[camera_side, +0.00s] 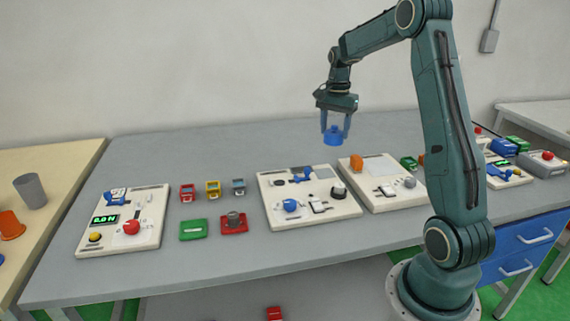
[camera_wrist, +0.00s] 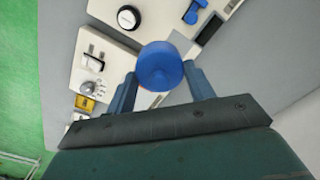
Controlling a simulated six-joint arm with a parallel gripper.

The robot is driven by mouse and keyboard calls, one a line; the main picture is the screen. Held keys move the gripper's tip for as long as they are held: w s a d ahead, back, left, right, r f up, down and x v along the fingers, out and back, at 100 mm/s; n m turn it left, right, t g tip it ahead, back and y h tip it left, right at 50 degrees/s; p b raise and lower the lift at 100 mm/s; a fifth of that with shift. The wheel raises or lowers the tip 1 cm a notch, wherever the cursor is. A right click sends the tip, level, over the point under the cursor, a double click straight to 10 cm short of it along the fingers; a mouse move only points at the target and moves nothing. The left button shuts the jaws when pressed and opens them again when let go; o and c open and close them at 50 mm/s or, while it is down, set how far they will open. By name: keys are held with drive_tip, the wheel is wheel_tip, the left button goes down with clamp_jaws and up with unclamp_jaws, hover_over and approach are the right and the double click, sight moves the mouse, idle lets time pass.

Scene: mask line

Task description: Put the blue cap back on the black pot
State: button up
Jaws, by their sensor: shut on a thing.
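My gripper (camera_side: 335,129) is shut on the blue cap (camera_side: 333,138) and holds it in the air above the back of the table. The cap also shows in the wrist view (camera_wrist: 162,62), round and between the two fingers. The black pot (camera_side: 338,189), a round dark knob-like part, stands at the right side of the middle cream board (camera_side: 272,187). It also shows in the wrist view (camera_wrist: 129,17), beyond the cap and to its upper left. The cap is well above the board and apart from the pot.
The middle board also carries a blue knob (camera_side: 290,205) and a blue lever (camera_side: 302,176). Small red, yellow and blue parts lie to the left. The grey table (camera_side: 190,276) is clear in front.

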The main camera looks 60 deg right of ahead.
hover_over(340, 184)
wheel_tip(340, 184, down, 6)
drive_tip(key=shift+r, duration=0.25)
drive_tip(key=shift+f, duration=0.2)
drive_tip(key=shift+f, duration=3)
drive_tip(key=shift+f, duration=0.15)
idle(0.5)
drive_tip(key=o, duration=1.5)
drive_tip(key=shift+r, duration=0.2)
wheel_tip(340, 184, up, 7)
drive_tip(key=shift+f, duration=0.2)
idle(0.4)
